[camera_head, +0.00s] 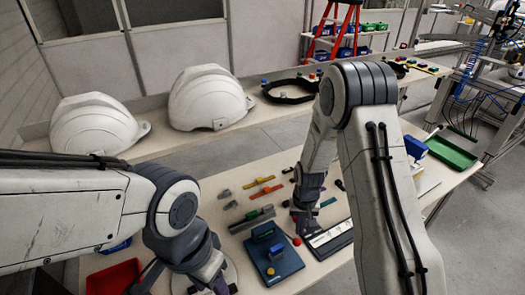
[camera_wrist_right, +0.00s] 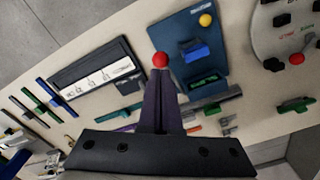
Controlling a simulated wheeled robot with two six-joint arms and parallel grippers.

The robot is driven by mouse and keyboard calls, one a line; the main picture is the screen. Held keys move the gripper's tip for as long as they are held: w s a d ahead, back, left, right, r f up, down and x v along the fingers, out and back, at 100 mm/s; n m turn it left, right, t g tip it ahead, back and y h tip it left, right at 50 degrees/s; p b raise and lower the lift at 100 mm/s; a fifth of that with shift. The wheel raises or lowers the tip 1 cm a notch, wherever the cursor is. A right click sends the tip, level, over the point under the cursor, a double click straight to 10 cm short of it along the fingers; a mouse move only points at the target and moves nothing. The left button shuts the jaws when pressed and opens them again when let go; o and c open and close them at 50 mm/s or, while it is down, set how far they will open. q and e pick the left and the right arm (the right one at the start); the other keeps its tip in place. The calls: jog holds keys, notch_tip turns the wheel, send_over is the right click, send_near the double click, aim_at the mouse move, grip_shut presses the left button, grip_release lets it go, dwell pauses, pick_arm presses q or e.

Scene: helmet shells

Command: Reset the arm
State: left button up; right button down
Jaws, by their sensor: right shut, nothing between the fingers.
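My right arm comes in from the right in the head view. Its gripper (camera_head: 304,225) points down over the near table, beside a black-and-white panel. In the right wrist view the fingers of this gripper (camera_wrist_right: 160,85) are together with nothing held. A red ball (camera_wrist_right: 160,60) appears just beyond their tips; it also shows in the head view (camera_head: 297,241). My left arm reaches in from the left, and its gripper (camera_head: 218,284) is low over the near table's front. Its fingers are too hidden to read.
The near table (camera_head: 222,187) carries a blue plate (camera_head: 285,271), a black-and-white panel (camera_head: 334,239), a red tray (camera_head: 113,279), a green tray (camera_head: 450,152) and several small coloured parts. Two white helmet shells (camera_head: 92,124) (camera_head: 208,98) sit on the back bench. A grey floor gap separates the tables.

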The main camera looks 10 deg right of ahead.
jog(key=s+a+r+n+b, duration=0.45)
jog(key=s+a+r, duration=0.45)
jog(key=a+r, duration=0.25)
pick_arm(q)
notch_tip(320, 180, down, 7)
jog(key=b, duration=0.2)
pick_arm(e)
jog(key=s+a+r+n, duration=0.1)
jog(key=s+r+n, duration=0.1)
jog(key=s, duration=0.5)
jog(key=s+a+r+n+y, duration=0.1)
jog(key=s+n, duration=0.2)
jog(key=s, duration=0.4)
jog(key=shift+s+a+r, duration=0.35)
jog(key=shift+s+r, duration=0.05)
